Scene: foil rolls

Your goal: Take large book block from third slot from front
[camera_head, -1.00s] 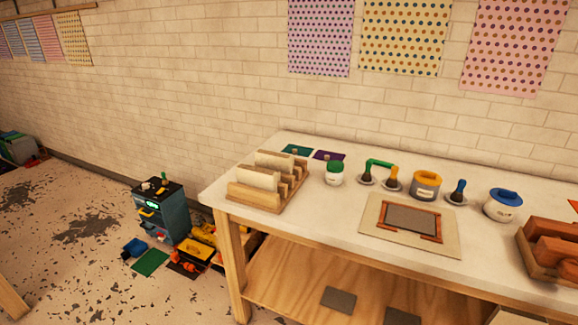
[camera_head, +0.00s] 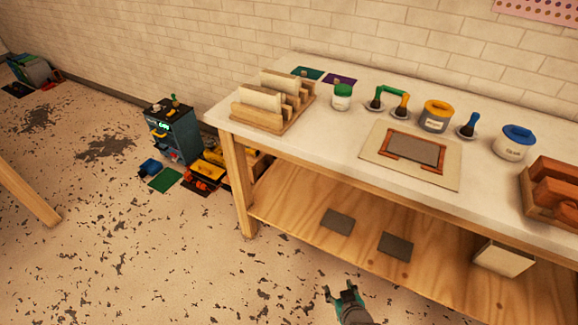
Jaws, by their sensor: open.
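A wooden slotted rack (camera_head: 258,120) stands at the left end of the white-topped workbench. A cream book block (camera_head: 262,98) sits upright in a front slot, and another cream book block (camera_head: 282,82) stands in a slot farther back. The rear slots are partly hidden by the dividers, so I cannot tell the exact slot of each block. My gripper (camera_head: 342,290) is at the bottom of the head view, open and empty. It is in front of the bench, low and to the right of the rack, well apart from it.
The bench (camera_head: 335,152) carries a green-lidded jar (camera_head: 342,97), a yellow-rimmed pot (camera_head: 437,116), a blue-lidded jar (camera_head: 514,142) and a framed grey panel (camera_head: 411,150). A dark cabinet (camera_head: 174,133) stands left of the bench. The floor in front is clear.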

